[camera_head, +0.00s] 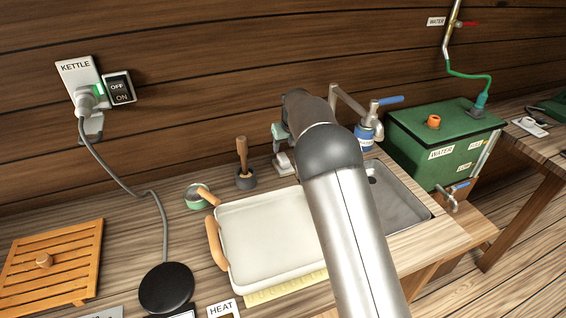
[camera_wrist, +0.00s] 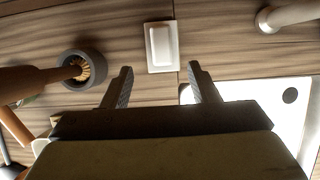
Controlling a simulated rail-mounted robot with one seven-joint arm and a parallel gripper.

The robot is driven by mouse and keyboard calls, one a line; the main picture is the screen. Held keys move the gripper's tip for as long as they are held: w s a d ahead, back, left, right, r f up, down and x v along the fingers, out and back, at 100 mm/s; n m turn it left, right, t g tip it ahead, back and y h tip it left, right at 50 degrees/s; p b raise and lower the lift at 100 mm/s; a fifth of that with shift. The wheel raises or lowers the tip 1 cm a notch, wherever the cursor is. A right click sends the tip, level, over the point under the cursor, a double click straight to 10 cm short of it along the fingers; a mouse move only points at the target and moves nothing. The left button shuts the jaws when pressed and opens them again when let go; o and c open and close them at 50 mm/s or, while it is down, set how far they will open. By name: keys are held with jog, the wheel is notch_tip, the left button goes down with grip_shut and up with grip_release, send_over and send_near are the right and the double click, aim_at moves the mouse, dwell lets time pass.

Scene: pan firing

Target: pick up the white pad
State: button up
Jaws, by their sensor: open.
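The white pad (camera_wrist: 162,46) is a small rounded rectangle lying on a flat white base on the wooden counter, in the upper middle of the wrist view. In the head view the white pad (camera_head: 284,165) shows small beside my arm, partly hidden by it. My gripper (camera_wrist: 159,82) is open and empty. Its two fingers point toward the pad, which lies beyond the fingertips and between their lines in the wrist view. The fingers are not clearly visible in the head view. No contact with the pad shows.
A brush in a dark round holder (camera_wrist: 84,68) stands left of the pad; it also shows in the head view (camera_head: 244,180). A sink (camera_head: 397,193) and tap (camera_head: 367,132) are at the right. A large white pan (camera_head: 262,238) lies in front.

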aim_at(283, 157)
jog(key=p+x, duration=0.1)
jog(key=x, duration=0.3)
jog(key=p+x, duration=0.1)
jog(key=x, duration=0.4)
jog(key=shift+w+f+p, duration=0.15)
jog(key=shift+w+p, duration=0.15)
jog(key=shift+p, duration=0.1)
jog(key=c, duration=1.1)
